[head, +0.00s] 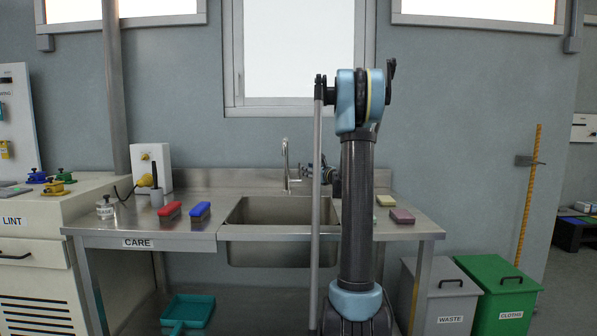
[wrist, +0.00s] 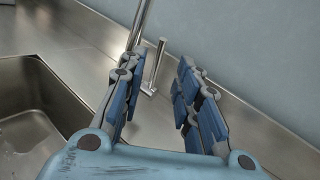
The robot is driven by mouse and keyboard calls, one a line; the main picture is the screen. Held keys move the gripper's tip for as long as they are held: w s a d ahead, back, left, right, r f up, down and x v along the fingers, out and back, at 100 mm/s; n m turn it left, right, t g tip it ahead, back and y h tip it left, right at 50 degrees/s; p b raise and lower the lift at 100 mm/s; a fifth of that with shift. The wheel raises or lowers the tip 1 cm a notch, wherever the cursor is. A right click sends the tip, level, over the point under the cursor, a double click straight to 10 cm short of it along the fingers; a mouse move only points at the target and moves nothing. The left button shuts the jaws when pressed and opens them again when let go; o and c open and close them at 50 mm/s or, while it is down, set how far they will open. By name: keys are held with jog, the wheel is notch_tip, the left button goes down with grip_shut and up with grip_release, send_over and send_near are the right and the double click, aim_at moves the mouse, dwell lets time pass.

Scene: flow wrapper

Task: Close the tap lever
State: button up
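The metal tap (head: 286,165) stands behind the sink, its thin neck curving at the top; its pipe also shows in the wrist view (wrist: 139,24). The tap lever (wrist: 158,62) is a thin metal rod rising from a short side stub, near upright with a slight lean in the wrist view. I cannot make it out clearly in the head view. My gripper (wrist: 160,72) is open, its blue-padded fingers on either side of the lever in the picture, with no contact visible. In the head view my gripper (head: 324,172) is just right of the tap, partly hidden by my arm.
The steel sink basin (head: 268,211) lies in front of the tap. A red brush (head: 170,211) and blue brush (head: 200,210) lie left of it. A pink sponge (head: 402,216) lies right. The wall (wrist: 250,45) is close behind the counter.

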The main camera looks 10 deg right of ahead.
jog(key=x, duration=0.8)
jog(key=shift+a, duration=0.1)
grip_shut()
